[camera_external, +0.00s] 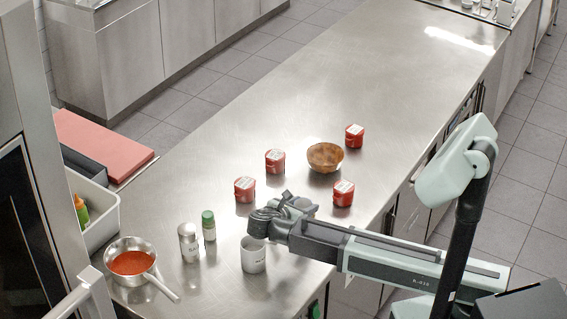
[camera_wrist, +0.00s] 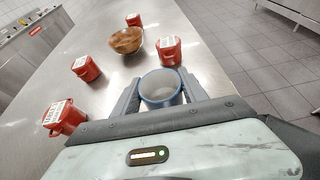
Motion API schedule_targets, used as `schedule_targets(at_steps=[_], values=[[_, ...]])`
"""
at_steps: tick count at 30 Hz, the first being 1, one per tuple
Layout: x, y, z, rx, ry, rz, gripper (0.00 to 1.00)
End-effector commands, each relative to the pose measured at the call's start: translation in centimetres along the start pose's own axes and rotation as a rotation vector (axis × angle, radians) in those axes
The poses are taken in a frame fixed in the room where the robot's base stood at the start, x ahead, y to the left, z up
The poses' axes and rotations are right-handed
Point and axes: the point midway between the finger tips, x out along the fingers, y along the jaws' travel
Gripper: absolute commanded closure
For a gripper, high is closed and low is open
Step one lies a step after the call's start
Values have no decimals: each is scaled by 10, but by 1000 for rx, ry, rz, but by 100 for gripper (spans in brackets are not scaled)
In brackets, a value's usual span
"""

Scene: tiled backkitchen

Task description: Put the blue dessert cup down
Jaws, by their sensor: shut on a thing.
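The blue dessert cup (camera_wrist: 161,90) shows in the wrist view, with a blue rim and a pale inside that looks empty. It sits upright between the two fingers of my gripper (camera_wrist: 162,92), which is shut on it. In the external view my gripper (camera_external: 284,209) is over the steel counter (camera_external: 372,103), near its right edge and in front of the red containers. There the cup cannot be clearly made out against the gripper. I cannot tell whether the cup's bottom touches the counter.
Several red lidded containers, one near my gripper (camera_external: 343,193), stand around a brown bowl (camera_external: 325,157). The far counter is clear.

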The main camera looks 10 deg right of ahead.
Motion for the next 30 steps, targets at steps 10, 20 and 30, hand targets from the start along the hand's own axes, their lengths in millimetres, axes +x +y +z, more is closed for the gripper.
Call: schedule_targets(at_steps=[10,20,30], values=[[-187,-7,-34,-88,5,208,93],[-262,24,-92,-250,4,594,93],[-282,42,-109,-312,-4,747,93]])
